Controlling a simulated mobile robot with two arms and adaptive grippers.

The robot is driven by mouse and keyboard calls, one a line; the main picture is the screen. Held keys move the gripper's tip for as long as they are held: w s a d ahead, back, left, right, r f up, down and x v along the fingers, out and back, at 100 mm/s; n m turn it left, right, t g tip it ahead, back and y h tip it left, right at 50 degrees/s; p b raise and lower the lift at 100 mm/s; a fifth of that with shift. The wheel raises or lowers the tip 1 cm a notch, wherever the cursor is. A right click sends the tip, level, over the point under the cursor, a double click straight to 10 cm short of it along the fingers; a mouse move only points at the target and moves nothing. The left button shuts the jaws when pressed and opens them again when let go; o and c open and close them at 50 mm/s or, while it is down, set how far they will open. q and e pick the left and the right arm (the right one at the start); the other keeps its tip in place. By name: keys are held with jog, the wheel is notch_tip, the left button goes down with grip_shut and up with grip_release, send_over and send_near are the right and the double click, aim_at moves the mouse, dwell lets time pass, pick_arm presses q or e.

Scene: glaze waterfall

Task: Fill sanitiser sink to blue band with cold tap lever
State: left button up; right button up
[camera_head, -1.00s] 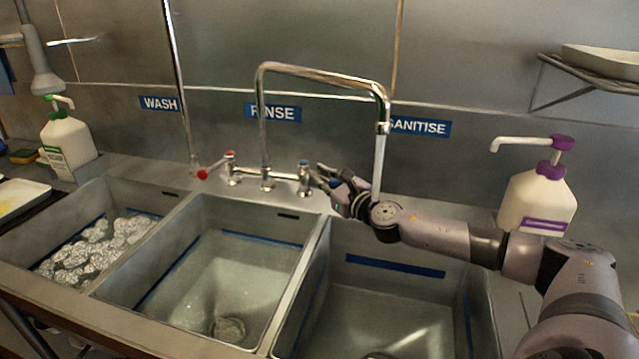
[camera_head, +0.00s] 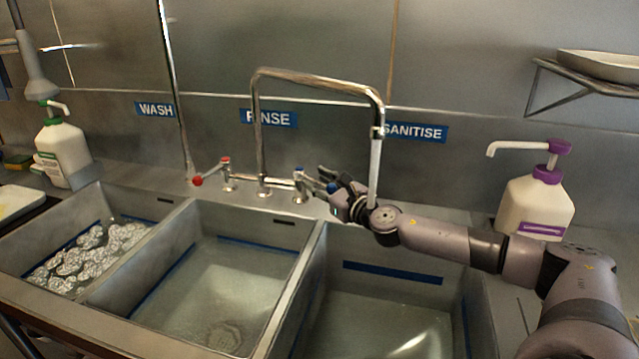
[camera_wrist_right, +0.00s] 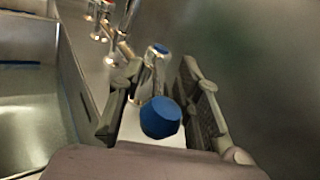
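The cold tap (camera_head: 299,187) stands on the sink deck with a blue cap. Its lever ends in a blue knob (camera_wrist_right: 160,117). My right gripper (camera_head: 328,178) is at the lever. In the right wrist view its fingers (camera_wrist_right: 160,85) are apart, one on each side of the lever and knob; firm contact cannot be told. The spout (camera_head: 378,110) points over the sanitiser sink (camera_head: 462,310), and a pale stream (camera_head: 375,170) runs down from it. The blue band (camera_head: 393,272) shows on that sink's back wall. The water surface is hard to make out and appears below the band. My left gripper is out of view.
The red hot lever (camera_head: 198,181) is to the left. The rinse sink (camera_head: 305,240) holds clear water; the wash sink (camera_head: 150,200) holds foil-like lumps. A purple-topped pump bottle (camera_head: 538,200) stands right, behind my right arm. A wall shelf (camera_head: 575,75) is at upper right.

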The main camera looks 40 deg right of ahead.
jog(key=shift+s, duration=0.1)
jog(key=shift+s+f, duration=0.1)
jog(key=shift+s, duration=0.5)
jog(key=s, duration=1)
jog(key=shift+s, duration=0.3)
